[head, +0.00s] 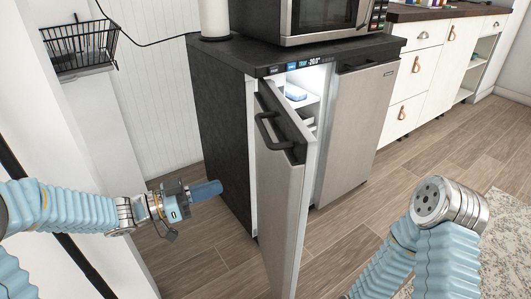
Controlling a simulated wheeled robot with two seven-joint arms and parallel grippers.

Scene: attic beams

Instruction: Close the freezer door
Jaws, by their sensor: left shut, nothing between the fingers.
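The freezer door (279,200) is grey with a dark handle (268,128) and stands ajar, swung out toward me from the left side of the cabinet. The lit inside of the freezer (312,84) shows to the right of the door's top edge, with a few items on its shelves. My left gripper (207,190) is shut and empty. In the picture it is left of the door's outer face, below handle height, with a gap to the door. My right arm is at the lower right; its gripper does not show.
The second grey door (357,130) beside the freezer is shut. A microwave (325,18) and a white cylinder (214,18) stand on the dark top. A wire basket (82,45) hangs at the upper left. White drawers (430,65) stand at the back right. The wooden floor ahead is clear.

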